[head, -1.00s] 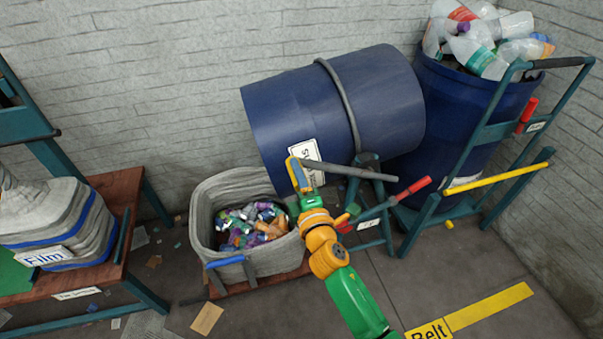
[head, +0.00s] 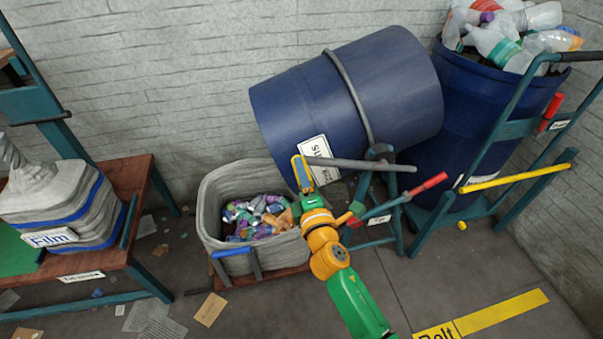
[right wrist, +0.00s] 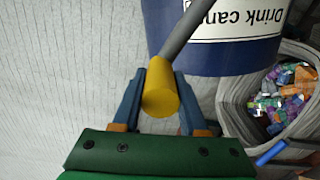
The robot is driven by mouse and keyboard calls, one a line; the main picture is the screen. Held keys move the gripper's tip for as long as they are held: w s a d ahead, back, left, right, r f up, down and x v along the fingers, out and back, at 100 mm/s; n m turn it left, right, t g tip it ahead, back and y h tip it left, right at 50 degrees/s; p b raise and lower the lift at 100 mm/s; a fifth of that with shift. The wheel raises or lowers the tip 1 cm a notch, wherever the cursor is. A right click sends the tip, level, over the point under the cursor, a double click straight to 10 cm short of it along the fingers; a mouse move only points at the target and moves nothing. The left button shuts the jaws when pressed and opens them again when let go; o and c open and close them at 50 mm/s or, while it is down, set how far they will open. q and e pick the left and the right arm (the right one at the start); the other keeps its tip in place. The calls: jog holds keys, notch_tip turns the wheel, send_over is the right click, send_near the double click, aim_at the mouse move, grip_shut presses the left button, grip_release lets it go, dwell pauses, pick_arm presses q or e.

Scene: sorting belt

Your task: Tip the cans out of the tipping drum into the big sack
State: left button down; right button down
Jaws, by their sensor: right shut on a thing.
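The blue tipping drum (head: 310,105) lies tilted on its stand, its mouth end low at the left above the big sack. Its label, reading "Drink cans" (right wrist: 235,22), shows in the right wrist view. The inside of the drum is hidden. The grey sack (head: 212,205) stands open below and holds many coloured cans (head: 255,218). My right gripper (head: 300,172) is shut on the yellow end (right wrist: 160,90) of the drum's grey handle bar (head: 365,165), in front of the drum. My left gripper is out of view.
A blue barrel (head: 440,135) of plastic bottles stands at the right behind a teal trolley frame (head: 480,195) with a yellow bar. A red-ended lever (head: 430,184) sticks out by the drum stand. At the left is a bench with a Film bale (head: 60,215). The front floor is mostly clear.

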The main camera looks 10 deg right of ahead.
jog(key=shift+f, duration=0.1)
jog(key=shift+c, duration=2.2)
grip_release()
jog(key=shift+s, duration=0.1)
jog(key=s, duration=0.7)
jog(key=shift+d, duration=0.15)
